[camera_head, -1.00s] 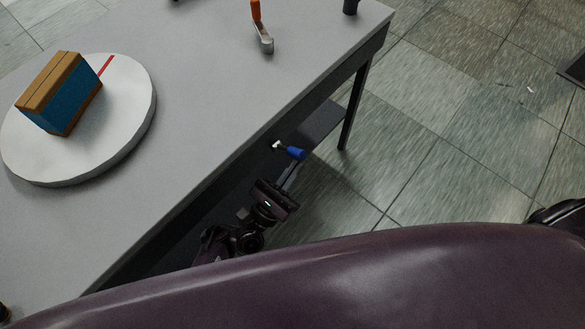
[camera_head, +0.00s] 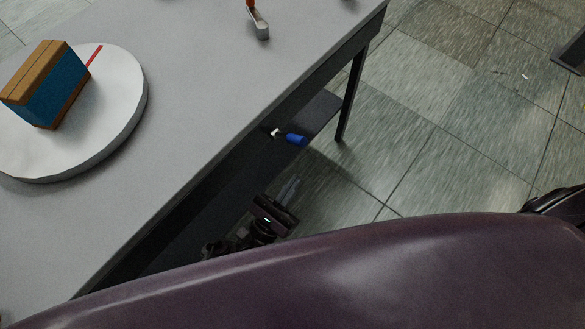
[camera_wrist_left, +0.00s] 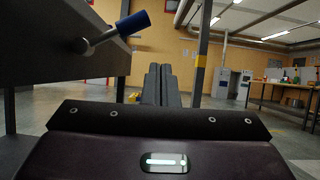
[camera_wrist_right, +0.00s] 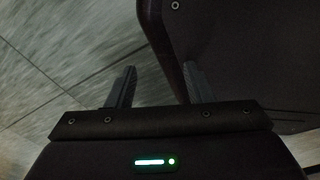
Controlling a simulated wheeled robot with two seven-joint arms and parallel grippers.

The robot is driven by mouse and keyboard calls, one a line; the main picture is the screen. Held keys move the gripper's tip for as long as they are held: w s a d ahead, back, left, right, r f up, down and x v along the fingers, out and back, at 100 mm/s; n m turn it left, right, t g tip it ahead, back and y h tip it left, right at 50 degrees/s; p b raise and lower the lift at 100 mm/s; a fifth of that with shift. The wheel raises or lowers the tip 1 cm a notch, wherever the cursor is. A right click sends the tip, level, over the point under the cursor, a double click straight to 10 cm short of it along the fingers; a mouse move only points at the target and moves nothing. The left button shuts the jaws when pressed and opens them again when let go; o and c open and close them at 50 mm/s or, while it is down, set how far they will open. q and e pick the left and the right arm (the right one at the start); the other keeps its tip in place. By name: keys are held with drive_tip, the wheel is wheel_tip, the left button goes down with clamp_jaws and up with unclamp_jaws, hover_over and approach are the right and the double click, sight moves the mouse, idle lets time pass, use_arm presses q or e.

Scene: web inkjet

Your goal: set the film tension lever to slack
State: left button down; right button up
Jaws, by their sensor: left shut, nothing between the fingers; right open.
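A small lever with a blue handle (camera_head: 296,139) and a pale metal stem sits on the side face of the grey table, below its top edge. In the left wrist view the blue handle (camera_wrist_left: 133,22) is at the upper left and tilts up to the right from its pivot. My left gripper (camera_head: 291,185) is shut and empty, below and apart from the blue handle; its fingers (camera_wrist_left: 161,72) also show in the left wrist view, right of the lever. My right gripper (camera_wrist_right: 158,75) is open, with nothing between its fingers. No label tells which lever sets film tension.
The table top (camera_head: 200,60) bears a white round disc (camera_head: 125,110) with a blue and brown block (camera_head: 50,90) and a red mark. An orange-handled lever (camera_head: 259,24) stands near the table's far edge. A dark table leg (camera_head: 351,95) stands right of the blue lever.

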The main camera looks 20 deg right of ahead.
use_arm(q)
drive_tip(key=s+a+f+b, duration=0.1)
drive_tip(key=s+a+f, duration=0.2)
drive_tip(key=s, duration=0.2)
drive_tip(key=shift+a, duration=0.3)
use_arm(e)
drive_tip(key=w, duration=0.4)
drive_tip(key=shift+a+r, duration=0.15)
